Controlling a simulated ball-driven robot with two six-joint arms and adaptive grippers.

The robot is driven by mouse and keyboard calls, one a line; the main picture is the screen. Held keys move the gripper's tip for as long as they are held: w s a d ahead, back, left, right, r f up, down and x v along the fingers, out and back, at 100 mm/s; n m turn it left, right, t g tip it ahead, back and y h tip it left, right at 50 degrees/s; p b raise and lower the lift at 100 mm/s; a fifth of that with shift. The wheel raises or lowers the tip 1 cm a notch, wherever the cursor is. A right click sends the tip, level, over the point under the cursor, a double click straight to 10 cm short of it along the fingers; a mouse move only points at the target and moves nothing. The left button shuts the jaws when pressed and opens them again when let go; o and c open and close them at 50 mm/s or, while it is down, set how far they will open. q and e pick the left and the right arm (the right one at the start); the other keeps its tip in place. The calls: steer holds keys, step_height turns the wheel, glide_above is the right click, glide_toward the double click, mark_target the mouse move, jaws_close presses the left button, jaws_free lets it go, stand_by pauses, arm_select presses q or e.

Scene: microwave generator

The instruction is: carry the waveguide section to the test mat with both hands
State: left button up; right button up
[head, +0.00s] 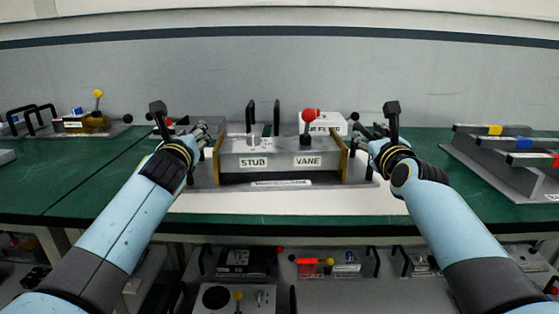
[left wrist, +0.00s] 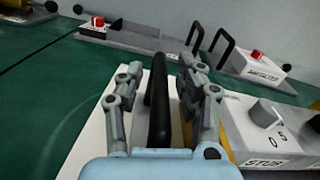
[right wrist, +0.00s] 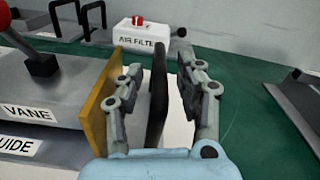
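The waveguide section (head: 280,146) is a long grey block with brass end plates, STUB and VANE labels and a red-knobbed lever. It rests over the white test mat (head: 290,204); whether it touches is hard to tell. My left gripper (head: 203,130) is at its left end. In the left wrist view its fingers stand apart on either side of a black handle (left wrist: 158,105), with gaps showing. My right gripper (head: 371,131) is at the right end. In the right wrist view its fingers stand apart around another black handle (right wrist: 158,95), beside the brass end plate (right wrist: 98,105).
A white AIR FILTER box (right wrist: 141,35) stands behind the section. A grey rack with coloured blocks (head: 505,155) is at the right. A unit with a yellow knob (head: 97,95) is at the back left. Green bench (head: 85,185) is clear at the left front.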

arm_select(q)
jaws_close()
arm_select(e)
jaws_close()
